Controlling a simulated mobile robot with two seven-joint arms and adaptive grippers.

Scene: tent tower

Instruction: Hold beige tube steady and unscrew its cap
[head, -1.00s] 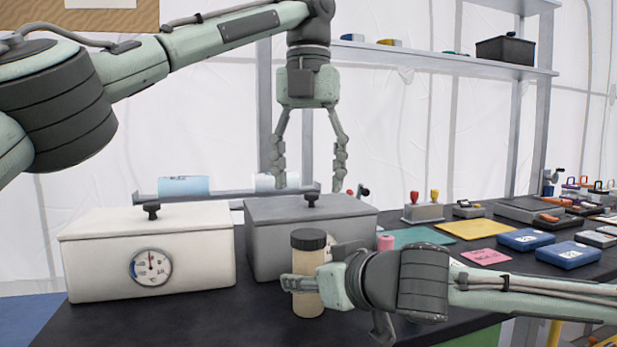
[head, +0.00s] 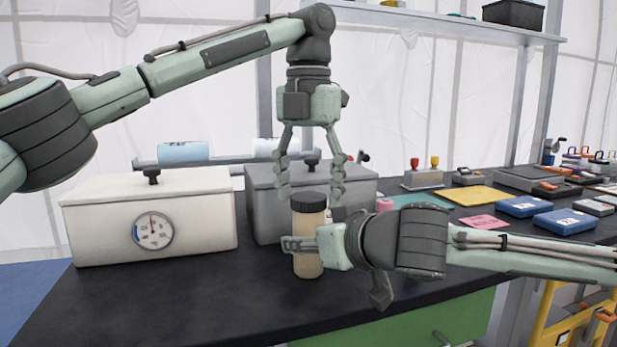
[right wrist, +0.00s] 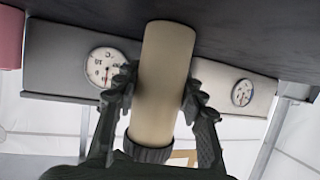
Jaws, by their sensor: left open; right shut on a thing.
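The beige tube (head: 308,264) stands upright near the front of the black table, with its dark ridged cap (head: 309,202) on top. My right gripper (head: 300,244) is shut around the tube's body from the right. In the right wrist view the beige tube (right wrist: 165,75) lies between both fingers, with the dark cap (right wrist: 148,147) at the lower end of the picture. My left gripper (head: 310,190) points straight down with its fingers spread, just above or around the height of the cap. I cannot tell exactly how its fingers line up with the cap in depth.
A white box with a dial (head: 100,215) and a grey lidded box (head: 262,205) stand behind the tube. A pink cylinder (head: 384,205) is close by on the right. Blue boxes (head: 565,221) lie farther right. The table's front left is clear.

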